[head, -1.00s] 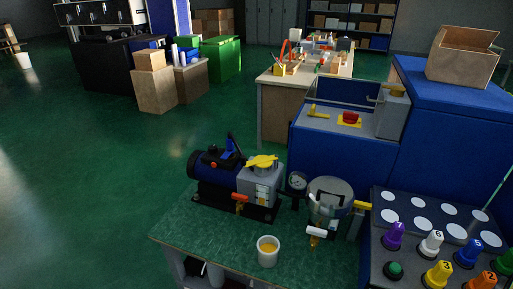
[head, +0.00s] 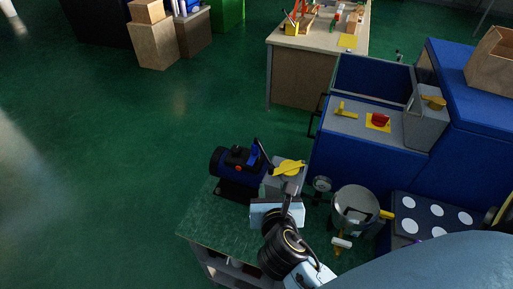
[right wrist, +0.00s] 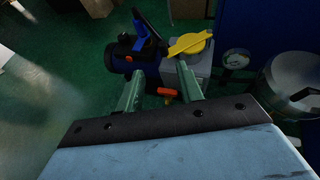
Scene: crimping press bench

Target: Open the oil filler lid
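The yellow oil filler lid (head: 289,168), a winged cap, sits on top of the grey block of the blue-and-black pump (head: 232,163). It also shows in the right wrist view (right wrist: 190,43), beyond the fingers and nearer the right one. My right gripper (head: 284,194) is just on the near side of the grey block, apart from the lid. In the right wrist view its two green-grey fingers (right wrist: 160,68) stand wide apart with nothing between them. The gripper and wrist hide part of the block's front. My left gripper is not in view.
A gauge (head: 322,184) and a metal pot (head: 355,208) with yellow and white-orange handles stand right of the pump. An orange-handled valve (right wrist: 166,92) is low on the pump's front. A blue cabinet (head: 365,165) is behind. Bare green bench top lies at left front.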

